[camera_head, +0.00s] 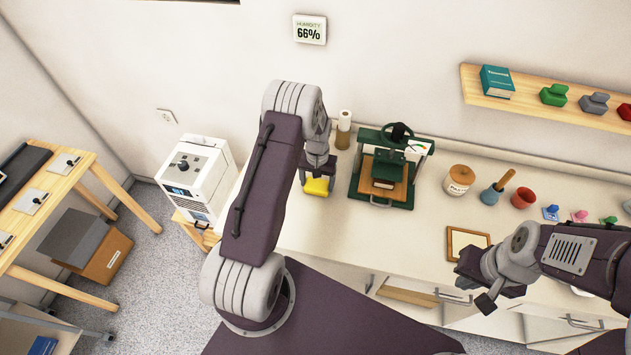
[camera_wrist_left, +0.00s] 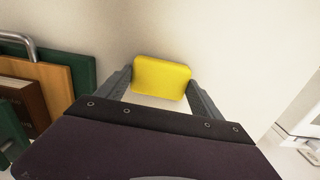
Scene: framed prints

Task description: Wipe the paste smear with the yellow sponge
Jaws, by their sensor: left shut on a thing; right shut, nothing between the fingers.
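The yellow sponge (camera_head: 317,186) is at the left part of the white counter, below my left gripper (camera_head: 318,178). In the left wrist view the sponge (camera_wrist_left: 162,78) sits between the two fingertips of my left gripper (camera_wrist_left: 162,90), which is shut on it. I cannot tell whether the sponge touches the counter. No paste smear can be made out; the sponge and my left arm hide part of the counter. My right gripper (camera_head: 476,289) is shut and empty, over the counter's front edge at the right.
A paste jar (camera_head: 459,180), a blue mortar (camera_head: 490,196), a red cup (camera_head: 523,198) and a wooden frame (camera_head: 468,241) stand farther right. A white machine (camera_head: 195,178) is left of the counter.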

